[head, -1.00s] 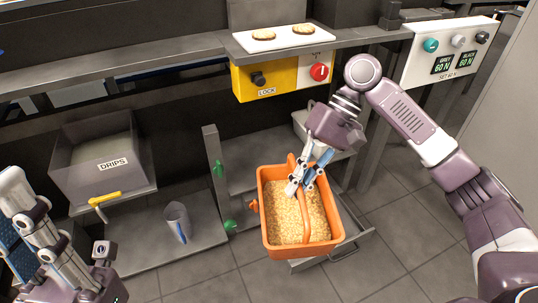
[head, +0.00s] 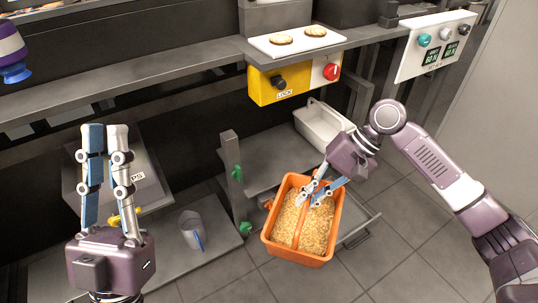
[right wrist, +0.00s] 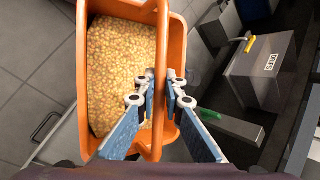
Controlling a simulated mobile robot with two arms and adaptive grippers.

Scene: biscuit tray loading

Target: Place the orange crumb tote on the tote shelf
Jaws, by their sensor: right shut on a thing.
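The orange crumb tote (head: 273,247), filled with golden crumbs, hangs tilted from my right gripper (head: 310,198) in the head view. That gripper is shut on the tote's arched orange handle, which also shows between its fingers (right wrist: 163,82) in the right wrist view. The tote is in front of a grey shelf (head: 262,152) with an upright post and green knobs, and overlaps its front edge in the picture. I cannot tell whether it touches. My left gripper (head: 106,130) points up at the left, its fingers apart and empty, covering part of the drips box.
A white tub (head: 323,126) stands at the shelf's right back. A wire handle (head: 362,232) juts out right of the tote. A grey jug (head: 190,230) stands on the low platform at left. The yellow lock box (head: 275,88) hangs above. Floor in front is clear.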

